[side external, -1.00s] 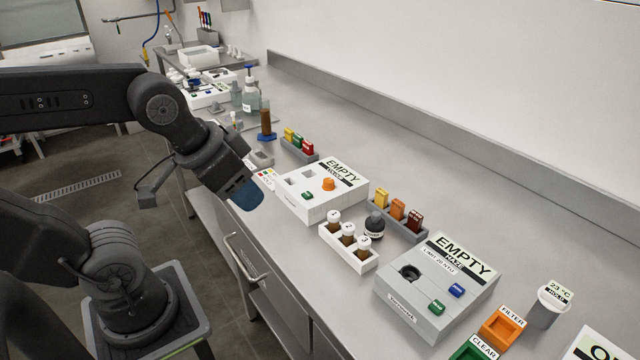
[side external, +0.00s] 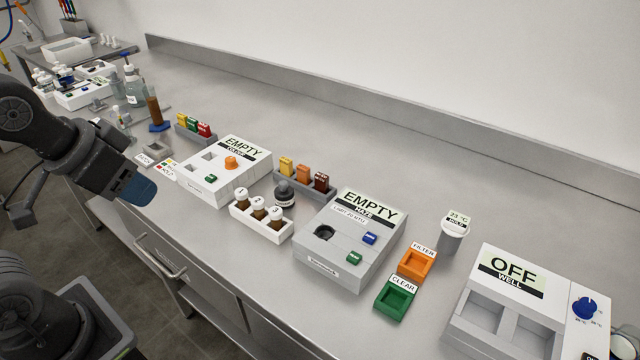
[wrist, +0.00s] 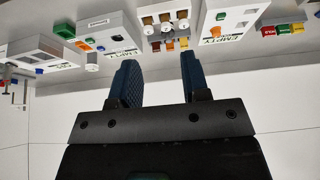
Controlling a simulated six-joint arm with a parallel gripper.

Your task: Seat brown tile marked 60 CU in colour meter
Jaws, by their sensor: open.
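The darkest tile, brown-red (side external: 321,182), stands at the right end of a grey rack (side external: 333,192) behind the vials, beside amber and orange tiles. Its mark is too small to read. The colour meter (side external: 202,188) is a white box labelled EMPTY COLOUR, left of that rack, with square openings, an orange knob and a green button on top. Its label also shows upside down in the wrist view (wrist: 215,30). My gripper (side external: 138,190) is open and empty, in front of and left of the colour meter, apart from it. Its two blue fingers (wrist: 160,75) stand apart in the wrist view.
A white rack of capped vials (side external: 262,225) stands between the colour meter and the haze meter (side external: 340,262), with a dark round object (side external: 284,193) behind. Another tile rack (side external: 195,136) is behind the colour meter. The bench along the back wall is clear.

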